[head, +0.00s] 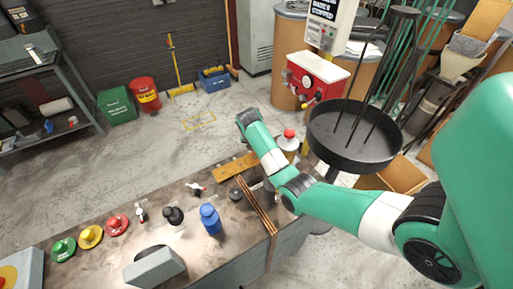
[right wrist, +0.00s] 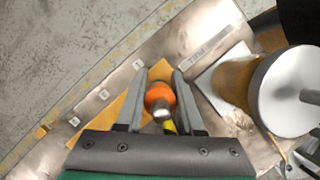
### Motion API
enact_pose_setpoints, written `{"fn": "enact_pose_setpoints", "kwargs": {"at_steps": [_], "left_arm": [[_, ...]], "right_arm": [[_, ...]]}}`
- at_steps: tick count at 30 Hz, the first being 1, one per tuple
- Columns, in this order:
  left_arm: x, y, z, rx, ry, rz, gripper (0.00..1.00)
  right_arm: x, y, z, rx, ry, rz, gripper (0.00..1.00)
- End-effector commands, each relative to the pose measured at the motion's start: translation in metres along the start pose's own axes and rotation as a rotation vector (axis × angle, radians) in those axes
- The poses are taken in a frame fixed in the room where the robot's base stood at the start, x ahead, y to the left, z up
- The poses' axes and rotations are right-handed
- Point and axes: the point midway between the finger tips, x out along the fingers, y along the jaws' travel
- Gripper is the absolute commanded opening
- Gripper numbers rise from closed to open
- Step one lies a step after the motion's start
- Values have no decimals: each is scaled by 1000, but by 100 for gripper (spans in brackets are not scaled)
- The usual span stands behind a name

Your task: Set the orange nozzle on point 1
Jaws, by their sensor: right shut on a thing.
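The orange nozzle (right wrist: 159,94) shows in the right wrist view, with a grey metal tip toward the camera. My right gripper (right wrist: 160,88) is shut on it, one grey finger on each side. Beneath and around it lies an orange-yellow board (right wrist: 128,108) on the metal bench; I cannot tell whether the nozzle touches the board. In the head view my right arm reaches over the board (head: 235,166); nozzle and fingertips are hidden there. My left gripper is not in view.
A tan container with a white top (right wrist: 285,90) stands close right of the gripper. A black round tray (head: 355,150) stands beyond the arm.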

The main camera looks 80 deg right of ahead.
Motion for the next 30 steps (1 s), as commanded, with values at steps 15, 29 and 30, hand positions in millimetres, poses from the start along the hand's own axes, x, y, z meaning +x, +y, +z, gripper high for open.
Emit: {"fn": "enact_pose_setpoints", "kwargs": {"at_steps": [15,29,30], "left_arm": [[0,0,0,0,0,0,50],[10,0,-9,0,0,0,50],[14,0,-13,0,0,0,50]], "right_arm": [[3,0,-1,0,-1,1,71],[-21,0,1,0,-2,2,71],[-31,1,1,0,-3,3,71]]}}
